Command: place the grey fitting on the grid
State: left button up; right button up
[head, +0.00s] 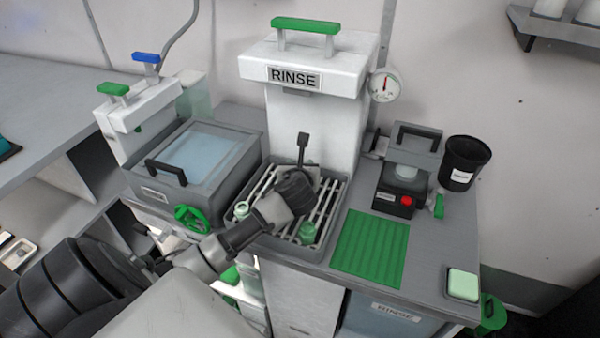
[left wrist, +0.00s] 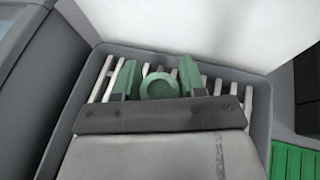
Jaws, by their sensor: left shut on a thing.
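In the left wrist view, a round grey-green fitting (left wrist: 159,87) with a ring-shaped top sits between the two green fingers of my left gripper (left wrist: 158,80). The gripper is shut on it, over the slatted grid (left wrist: 96,88). I cannot tell whether the fitting touches the slats. My right gripper is not in view.
The white RINSE housing (head: 312,72) rises behind the grid. A lidded grey tank (head: 200,160) stands to the left. A green ribbed mat (head: 371,248) lies bare to the right, with a black cup (head: 463,163) and a small device (head: 404,178) behind it.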

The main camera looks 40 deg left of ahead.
pick_arm(q)
jog(key=shift+f, duration=0.9)
jog(key=shift+f, duration=0.1)
jog(key=o, duration=1)
jog(key=shift+s+d, duration=0.15)
jog(key=v, duration=1.1)
jog(key=shift+s+d+r, duration=0.2)
jog(key=shift+s+r, duration=0.05)
jog(key=shift+r, duration=0.05)
